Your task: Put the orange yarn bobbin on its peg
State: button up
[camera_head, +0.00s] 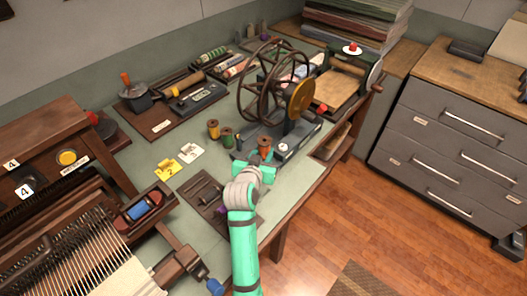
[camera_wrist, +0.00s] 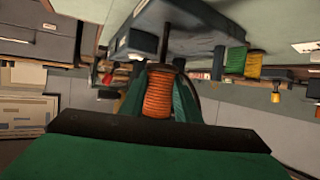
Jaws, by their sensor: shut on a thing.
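My gripper (camera_head: 260,168) is shut on the orange yarn bobbin (camera_head: 265,144), which stands up out of the jaws over the near side of the bench. In the wrist view the orange bobbin (camera_wrist: 158,93) sits between the two green fingers. Just beyond it is the grey base (camera_head: 281,152) of the hand-wheel winder; this base (camera_wrist: 140,42) also shows in the wrist view, with a thin dark upright rod (camera_wrist: 165,40). I cannot tell whether that rod is the bobbin's peg. The bobbin's lower end is hidden by the gripper.
The large spoked wheel (camera_head: 265,85) rises behind the bobbin. A dark tool tray (camera_head: 205,193) lies left of my arm. Yellow and white number cards (camera_head: 168,169) lie farther left.

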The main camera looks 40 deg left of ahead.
jog(key=shift+w+f, duration=0.15)
jog(key=shift+f, duration=0.6)
jog(key=shift+s+a+f, duration=0.1)
jog(key=shift+s+f, duration=0.1)
jog(key=shift+f, duration=0.05)
jog(key=shift+w+d+f, duration=0.1)
jog(key=shift+d+f, duration=0.15)
jog(key=shift+f, duration=0.15)
jog(key=shift+a+f, duration=0.1)
jog(key=shift+f, duration=1.05)
jog(key=o, duration=1.1)
